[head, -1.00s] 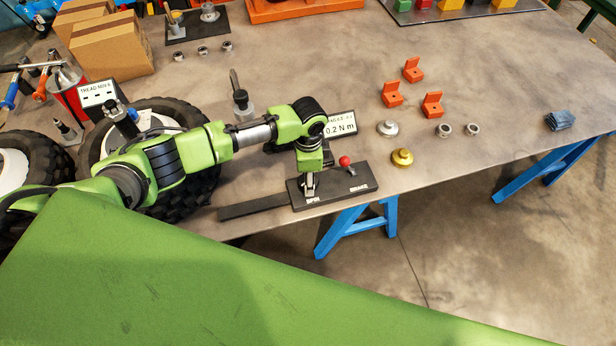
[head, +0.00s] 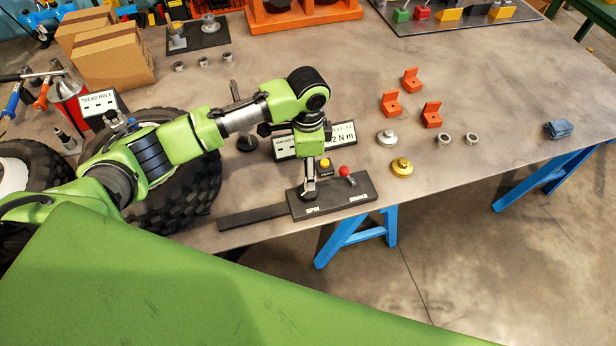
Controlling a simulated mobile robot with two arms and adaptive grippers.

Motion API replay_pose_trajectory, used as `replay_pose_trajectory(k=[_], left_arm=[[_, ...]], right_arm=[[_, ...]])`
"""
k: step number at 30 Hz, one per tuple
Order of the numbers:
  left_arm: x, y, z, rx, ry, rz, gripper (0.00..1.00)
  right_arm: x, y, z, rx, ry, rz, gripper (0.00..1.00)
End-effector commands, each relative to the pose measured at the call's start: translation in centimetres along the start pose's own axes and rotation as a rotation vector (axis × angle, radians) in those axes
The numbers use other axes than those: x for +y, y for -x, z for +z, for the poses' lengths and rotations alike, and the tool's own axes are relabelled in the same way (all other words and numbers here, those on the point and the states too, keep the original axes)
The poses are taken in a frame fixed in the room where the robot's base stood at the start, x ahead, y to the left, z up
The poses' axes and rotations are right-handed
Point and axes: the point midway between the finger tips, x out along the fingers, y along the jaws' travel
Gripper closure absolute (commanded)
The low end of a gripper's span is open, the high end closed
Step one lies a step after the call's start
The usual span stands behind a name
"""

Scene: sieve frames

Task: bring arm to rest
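My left arm comes in from the left over the tyres, and its gripper (head: 310,192) points down just above the black panel (head: 350,197) at the table's front edge. The fingers show as one narrow dark column, so I cannot tell if they are open or shut; nothing held shows. The panel has a red-knobbed lever (head: 344,171) by the BRAKE label and a SPIN label below the gripper. A small yellow part (head: 325,163) shows beside the gripper. The forearm and wrist partly hide a readout sign (head: 287,147). My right gripper is not in view.
Orange brackets (head: 411,80), a silver knobbed disc (head: 387,138), a gold one (head: 401,167) and two metal rings (head: 444,140) lie right of the panel. A folded blue cloth (head: 558,130) lies farther right. Cardboard boxes (head: 112,58) and tyres (head: 180,190) crowd the left.

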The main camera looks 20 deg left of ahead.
Motion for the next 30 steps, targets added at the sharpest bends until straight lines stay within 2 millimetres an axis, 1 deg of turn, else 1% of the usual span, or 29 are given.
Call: replay_pose_trajectory(k=[1,3,6,23,26,29,30], left_arm=[[-0.1,0.7,-0.1,0.003,0.000,-0.002,0.43],[-0.1,1.3,0.0,0.002,0.000,-0.001,0.43],[0.0,1.8,0.0,0.001,-0.001,0.000,0.43],[0.1,1.7,-0.1,0.002,-0.001,0.001,0.43],[1.4,1.0,-0.7,0.021,-0.004,0.007,0.43],[4.2,-0.3,-2.0,0.069,-0.003,0.018,0.43],[5.7,-0.9,-2.6,0.097,0.004,0.022,0.43]], right_arm=[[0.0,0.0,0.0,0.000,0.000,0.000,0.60],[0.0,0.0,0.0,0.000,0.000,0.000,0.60],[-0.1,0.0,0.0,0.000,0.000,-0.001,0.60],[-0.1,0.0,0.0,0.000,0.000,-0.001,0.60],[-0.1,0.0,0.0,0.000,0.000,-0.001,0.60],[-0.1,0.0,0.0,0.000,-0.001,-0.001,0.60],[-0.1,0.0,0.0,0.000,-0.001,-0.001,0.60]])
